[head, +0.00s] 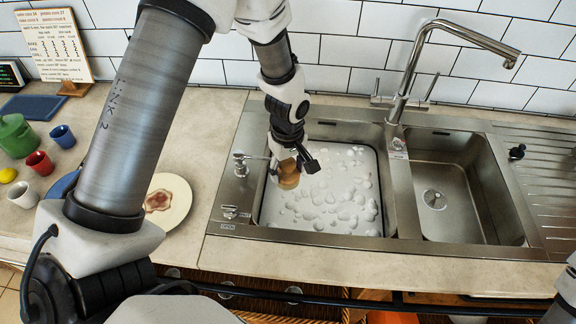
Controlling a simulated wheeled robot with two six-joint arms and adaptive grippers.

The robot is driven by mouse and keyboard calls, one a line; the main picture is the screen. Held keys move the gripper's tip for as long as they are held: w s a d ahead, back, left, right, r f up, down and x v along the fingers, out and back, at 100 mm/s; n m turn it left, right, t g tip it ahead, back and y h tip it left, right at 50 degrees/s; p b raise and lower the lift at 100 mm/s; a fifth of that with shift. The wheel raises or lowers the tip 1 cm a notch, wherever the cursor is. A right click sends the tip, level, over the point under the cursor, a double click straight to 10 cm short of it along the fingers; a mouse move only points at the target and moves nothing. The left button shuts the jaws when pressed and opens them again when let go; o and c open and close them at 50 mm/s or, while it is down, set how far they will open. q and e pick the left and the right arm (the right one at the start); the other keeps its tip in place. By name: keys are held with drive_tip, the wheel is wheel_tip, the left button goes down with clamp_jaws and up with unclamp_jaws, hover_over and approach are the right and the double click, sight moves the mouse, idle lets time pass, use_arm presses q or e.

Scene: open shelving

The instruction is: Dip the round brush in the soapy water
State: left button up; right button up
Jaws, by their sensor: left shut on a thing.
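The round brush (288,174) is a tan, wooden-looking round piece at the left side of the left sink basin. My left gripper (293,163) is shut on it, coming down from above. The soapy water (335,190) fills the left basin, pale with white foam bubbles. The brush is over the left part of the water; I cannot tell whether its underside touches the surface. Part of the brush is hidden by the fingers. My right gripper is not in view; only a bit of white arm shows at the right edge.
The right basin (440,205) is empty, with a drain. A chrome faucet (400,100) stands behind between the basins.

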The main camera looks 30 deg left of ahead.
use_arm(q)
wheel_tip(320, 180, down, 18)
drive_tip(key=b, duration=1.2)
drive_tip(key=shift+r+b, duration=0.1)
drive_tip(key=shift+b, duration=0.25)
drive_tip(key=shift+r, duration=0.1)
wheel_tip(320, 180, up, 19)
drive_tip(key=p, duration=1.5)
